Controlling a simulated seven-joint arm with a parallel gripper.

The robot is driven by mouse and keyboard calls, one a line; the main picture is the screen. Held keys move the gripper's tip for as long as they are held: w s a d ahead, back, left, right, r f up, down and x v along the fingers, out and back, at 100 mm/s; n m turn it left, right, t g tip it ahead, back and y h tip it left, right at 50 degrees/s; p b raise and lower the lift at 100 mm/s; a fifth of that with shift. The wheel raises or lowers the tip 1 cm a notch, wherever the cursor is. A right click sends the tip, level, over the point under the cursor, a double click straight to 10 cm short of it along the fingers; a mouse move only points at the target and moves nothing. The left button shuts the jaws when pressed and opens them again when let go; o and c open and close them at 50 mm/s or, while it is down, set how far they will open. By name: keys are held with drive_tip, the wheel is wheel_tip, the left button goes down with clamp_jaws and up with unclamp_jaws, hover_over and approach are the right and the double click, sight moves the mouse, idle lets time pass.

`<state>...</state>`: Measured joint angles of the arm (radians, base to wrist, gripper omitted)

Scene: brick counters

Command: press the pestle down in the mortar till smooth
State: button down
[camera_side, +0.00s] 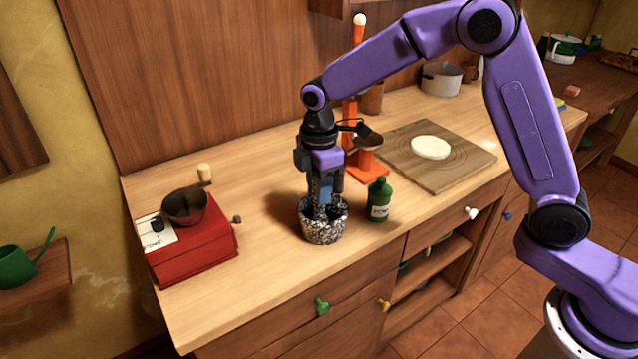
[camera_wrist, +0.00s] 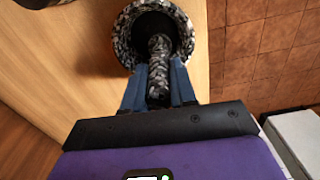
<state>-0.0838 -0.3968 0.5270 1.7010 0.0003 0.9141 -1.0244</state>
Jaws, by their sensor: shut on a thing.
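The mortar (camera_side: 324,229) is a black-and-white speckled stone bowl standing on the wooden counter near its front edge. It also shows at the top of the wrist view (camera_wrist: 123,38), with a dark inside. The pestle (camera_wrist: 159,60) is of the same speckled stone. My gripper (camera_wrist: 159,88) is shut on the pestle between its blue fingers. In the side view my gripper (camera_side: 325,194) points down just over the mortar. The pestle's lower end reaches into the bowl; whether it touches the bottom is hidden.
A green bottle (camera_side: 379,201) stands close right of the mortar. An orange stand (camera_side: 368,168) is behind it. A wooden board (camera_side: 464,163) with pale round dough (camera_side: 430,147) lies to the right. A red scale-like box (camera_side: 197,251) with a dark bowl (camera_side: 185,206) is left.

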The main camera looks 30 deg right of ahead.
drive_tip(key=shift+f, duration=0.55)
drive_tip(key=shift+r, duration=1.05)
drive_tip(key=shift+d, duration=0.1)
drive_tip(key=shift+s+d, duration=0.45)
drive_tip(key=shift+d, duration=0.4)
drive_tip(key=shift+f, duration=0.1)
drive_tip(key=shift+f, duration=0.9)
